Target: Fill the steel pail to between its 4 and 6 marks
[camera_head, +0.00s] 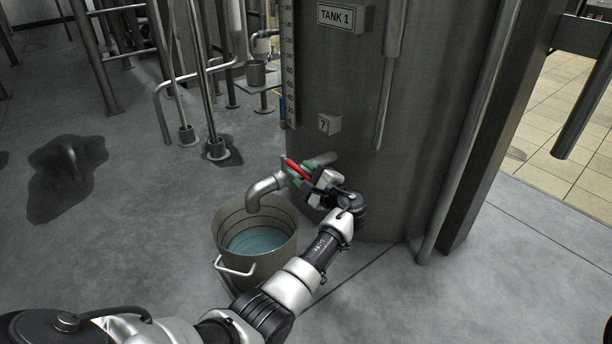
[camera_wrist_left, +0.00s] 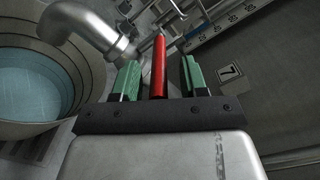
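The steel pail (camera_head: 229,245) stands on the floor below the tap spout (camera_head: 264,189) of the tank marked TANK 1 (camera_head: 340,80). Pale blue liquid (camera_head: 257,241) lies in it, with dark rings on the inner wall above the liquid; I cannot read mark numbers. No stream shows under the spout. The pail also shows in the left wrist view (camera_wrist_left: 75,52). My left gripper (camera_head: 308,168) is at the tap's red handle (camera_head: 297,169). In the left wrist view its green fingers (camera_wrist_left: 158,78) stand either side of the red handle (camera_wrist_left: 159,66), with gaps on both sides. My right gripper is out of view.
A level scale (camera_head: 289,70) runs up the tank, with a tag marked 7 (camera_head: 329,124) beside it. Pipes and posts (camera_head: 205,80) stand behind the pail. A dark wet patch (camera_head: 65,175) lies at left. Floor left of the pail is clear.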

